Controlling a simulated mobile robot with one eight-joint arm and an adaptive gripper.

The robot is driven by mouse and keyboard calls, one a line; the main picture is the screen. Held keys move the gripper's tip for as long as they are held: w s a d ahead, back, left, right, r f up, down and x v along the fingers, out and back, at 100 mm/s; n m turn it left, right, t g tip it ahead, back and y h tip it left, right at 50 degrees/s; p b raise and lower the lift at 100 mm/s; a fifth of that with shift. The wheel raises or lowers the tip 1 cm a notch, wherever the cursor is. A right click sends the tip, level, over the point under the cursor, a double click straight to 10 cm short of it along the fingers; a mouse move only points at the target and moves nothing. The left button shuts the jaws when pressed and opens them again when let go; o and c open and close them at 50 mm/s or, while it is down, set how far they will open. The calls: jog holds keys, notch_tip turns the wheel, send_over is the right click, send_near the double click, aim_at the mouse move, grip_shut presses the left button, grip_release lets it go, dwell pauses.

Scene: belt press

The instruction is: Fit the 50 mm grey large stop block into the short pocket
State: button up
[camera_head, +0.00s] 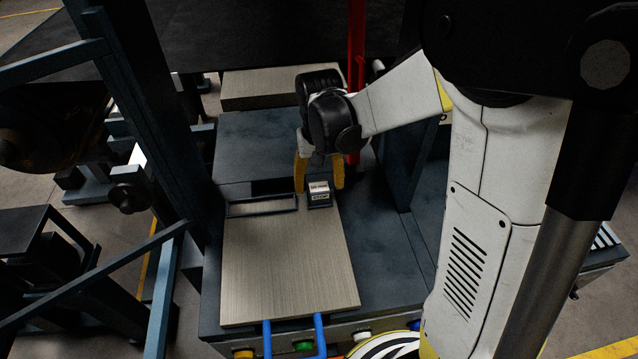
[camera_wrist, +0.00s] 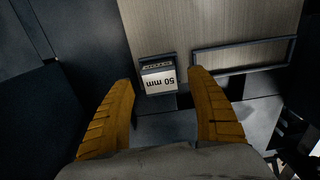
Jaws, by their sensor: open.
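The grey stop block (camera_head: 319,193) stands at the back edge of a brushed metal plate, with a pale face marked "50 mm" that reads upside down in the wrist view (camera_wrist: 159,80). A dark rim borders it where the short pocket (camera_wrist: 143,61) appears to be. It looks set within that rim, but I cannot tell how deep it sits. My gripper (camera_head: 319,188) is open, its yellow fingers on either side of the block in the head view. In the wrist view the fingers (camera_wrist: 162,80) are apart with nothing held between them.
A longer dark-rimmed pocket (camera_head: 262,205) lies left of the block in the head view. The metal plate (camera_head: 285,260) is otherwise bare. Blue frame posts (camera_head: 165,130) stand at the left and a red post (camera_head: 356,60) behind. Blue handles (camera_head: 319,335) are at the front.

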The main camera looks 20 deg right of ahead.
jog(key=shift+r+p, duration=1.85)
jog(key=shift+r, duration=1.05)
jog(key=shift+s, duration=0.1)
jog(key=shift+s+r+t+b, duration=0.1)
jog(key=shift+s+t+b, duration=0.2)
jog(key=shift+b, duration=0.45)
jog(key=s+t+b, duration=0.2)
jog(key=s+b, duration=0.2)
jog(key=s+f+n+t+b, duration=0.1)
jog(key=s+t+b, duration=0.1)
jog(key=s+b, duration=0.1)
jog(key=s+f+n+t+b, duration=0.1)
jog(key=s+t+b, duration=0.1)
jog(key=s+b, duration=0.2)
jog(key=shift+s+f+b, duration=0.2)
jog(key=shift+s+b, duration=0.15)
jog(key=shift+s, duration=0.7)
